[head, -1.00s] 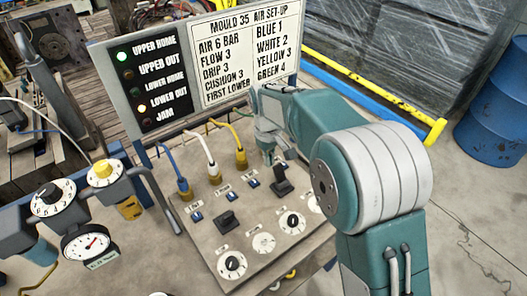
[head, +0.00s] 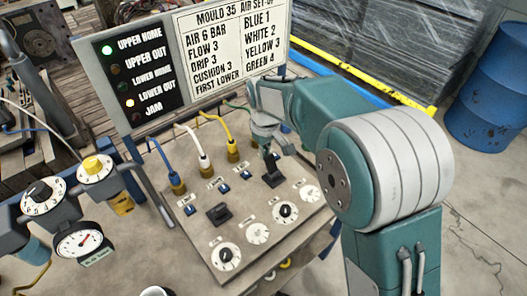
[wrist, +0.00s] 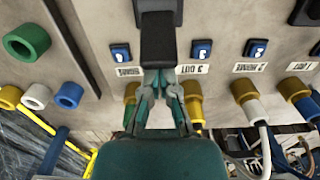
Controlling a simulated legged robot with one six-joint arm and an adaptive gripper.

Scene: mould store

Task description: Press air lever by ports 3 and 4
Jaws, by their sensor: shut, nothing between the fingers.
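The black lever by ports 3 and 4 (head: 273,174) stands on the tilted grey panel in the head view. In the wrist view the lever (wrist: 158,38) is at top centre, its broad end towards me. My gripper (head: 266,138) is shut and empty. In the wrist view its fingertips (wrist: 158,78) meet the lever's near edge; I cannot tell whether they touch. The label "3 OUT" (wrist: 191,69) is right of the lever. A yellow hose (head: 222,126) runs to a brass port; my gripper hides part of the port beyond.
A second black lever (head: 218,213) stands left on the panel, with dials (head: 286,212) in front. The set-up board (head: 232,50) rises behind; its UPPER HOME and LOWER OUT lamps are lit. A gauge (head: 78,243) is at left, a blue drum (head: 488,95) at right.

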